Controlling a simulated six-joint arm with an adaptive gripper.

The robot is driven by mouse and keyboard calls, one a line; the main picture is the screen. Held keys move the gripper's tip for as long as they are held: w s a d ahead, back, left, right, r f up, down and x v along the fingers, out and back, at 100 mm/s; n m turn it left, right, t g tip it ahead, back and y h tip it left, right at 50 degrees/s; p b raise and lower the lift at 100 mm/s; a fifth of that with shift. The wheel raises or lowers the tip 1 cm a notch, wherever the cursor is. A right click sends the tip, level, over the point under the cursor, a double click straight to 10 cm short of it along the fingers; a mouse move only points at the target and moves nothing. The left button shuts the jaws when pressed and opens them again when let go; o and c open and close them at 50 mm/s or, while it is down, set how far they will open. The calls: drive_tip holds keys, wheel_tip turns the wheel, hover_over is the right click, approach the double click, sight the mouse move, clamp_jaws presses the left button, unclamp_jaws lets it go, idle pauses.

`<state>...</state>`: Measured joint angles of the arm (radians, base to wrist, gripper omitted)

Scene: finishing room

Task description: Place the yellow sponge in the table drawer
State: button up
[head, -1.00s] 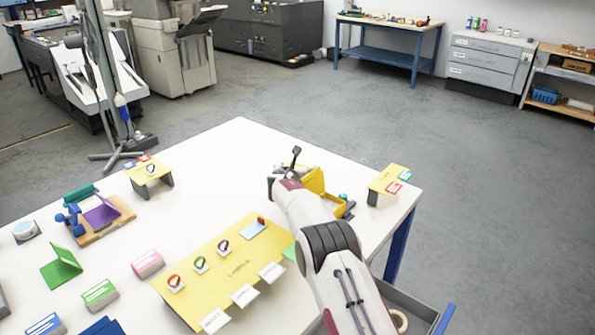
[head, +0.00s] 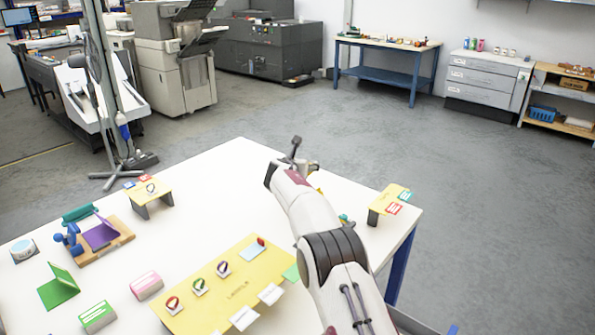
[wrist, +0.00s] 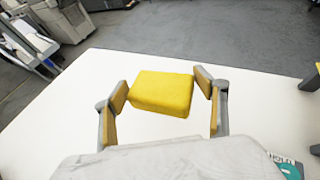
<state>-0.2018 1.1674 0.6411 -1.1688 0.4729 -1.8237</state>
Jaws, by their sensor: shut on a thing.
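The yellow sponge (wrist: 162,92) is between the two fingers of my gripper (wrist: 162,86) in the wrist view, gripped at its left and right sides. White tabletop shows beyond and around it; its exact height above the table is hard to judge. In the head view my arm hides the sponge, and only part of my gripper (head: 311,167) shows, over the far part of the table. The table drawer (head: 412,321) shows only as a grey strip at the bottom edge, right of my arm; its inside is out of view.
The white table (head: 225,165) holds a yellow labels board (head: 238,285), a yellow stand (head: 150,188) at left and another yellow stand (head: 390,198) near the right edge. A green card (head: 58,286) and a pink block (head: 146,285) lie left. The table's far middle is clear.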

drive_tip(key=shift+r, duration=0.15)
idle(0.5)
drive_tip(key=shift+s+a+r, duration=0.1)
drive_tip(key=shift+a+r, duration=0.15)
drive_tip(key=shift+a, duration=0.05)
drive_tip(key=s+a+r+n+y, duration=0.5)
drive_tip(key=s+a+r+y, duration=0.1)
drive_tip(key=s+a+r, duration=1.5)
drive_tip(key=s+a+r+n+g+y, duration=0.1)
drive_tip(key=s+r+n+y, duration=0.1)
drive_tip(key=s, duration=1)
drive_tip(key=s+r+n+g+y, duration=0.1)
drive_tip(key=s+r+n+y, duration=0.1)
drive_tip(key=s, duration=1)
drive_tip(key=s+a+r+n+y, duration=0.1)
drive_tip(key=s+r+n+y, duration=0.1)
drive_tip(key=s, duration=1)
drive_tip(key=shift+a+r+g, duration=0.35)
drive_tip(key=shift+r+g, duration=0.05)
drive_tip(key=shift+r, duration=0.05)
